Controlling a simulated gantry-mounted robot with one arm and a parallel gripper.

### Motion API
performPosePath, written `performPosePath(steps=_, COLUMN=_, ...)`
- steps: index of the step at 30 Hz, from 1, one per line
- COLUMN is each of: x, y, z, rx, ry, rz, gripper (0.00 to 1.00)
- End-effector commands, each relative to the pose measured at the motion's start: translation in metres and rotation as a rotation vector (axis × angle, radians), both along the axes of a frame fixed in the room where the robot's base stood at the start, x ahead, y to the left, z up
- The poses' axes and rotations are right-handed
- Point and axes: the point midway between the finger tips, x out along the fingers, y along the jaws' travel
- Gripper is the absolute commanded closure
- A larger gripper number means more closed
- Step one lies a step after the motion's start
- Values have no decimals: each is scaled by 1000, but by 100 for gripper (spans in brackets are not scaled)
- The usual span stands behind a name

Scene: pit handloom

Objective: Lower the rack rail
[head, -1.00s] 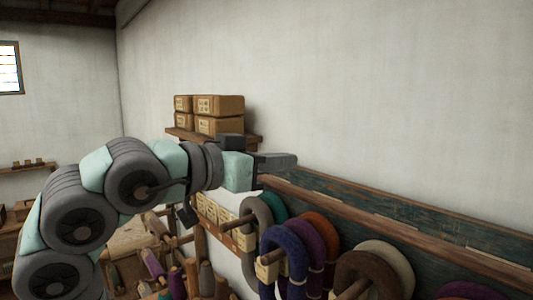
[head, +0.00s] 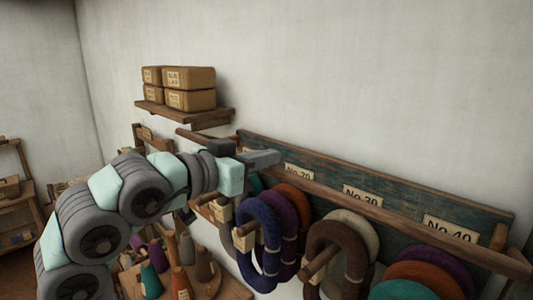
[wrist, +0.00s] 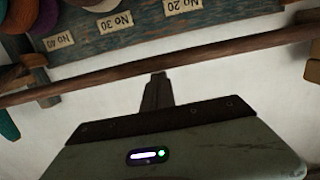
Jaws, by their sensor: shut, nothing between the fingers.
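The rack rail (head: 402,217) is a long brown wooden bar running in front of the green label board on the wall. It also crosses the wrist view (wrist: 215,53) at a slant. My gripper (head: 274,158) is shut and empty. In the head view its tip lies close above the rail, near the board's left part. In the wrist view my gripper's dark fingers (wrist: 158,85) end right at the rail's edge; I cannot tell whether they touch it. My arm hides a stretch of the rail.
The label board (head: 320,174) carries No 20, No 30 and No 40 tags. Several yarn rings, such as a blue one (head: 249,278), hang on pegs below the rail. A shelf (head: 190,113) with boxes stands behind my gripper. The wall above is clear.

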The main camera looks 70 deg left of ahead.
Motion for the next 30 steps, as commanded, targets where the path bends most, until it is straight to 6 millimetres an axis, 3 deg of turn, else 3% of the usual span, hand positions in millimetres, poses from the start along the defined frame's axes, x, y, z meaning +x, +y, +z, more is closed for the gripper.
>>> performPosePath(steps=11, x=-3, y=-1, z=-11, rx=13, ry=-34, rz=-1, gripper=100)
performPosePath(steps=30, x=-23, y=-10, z=-108, rx=185, ry=-459, rz=-3, gripper=100)
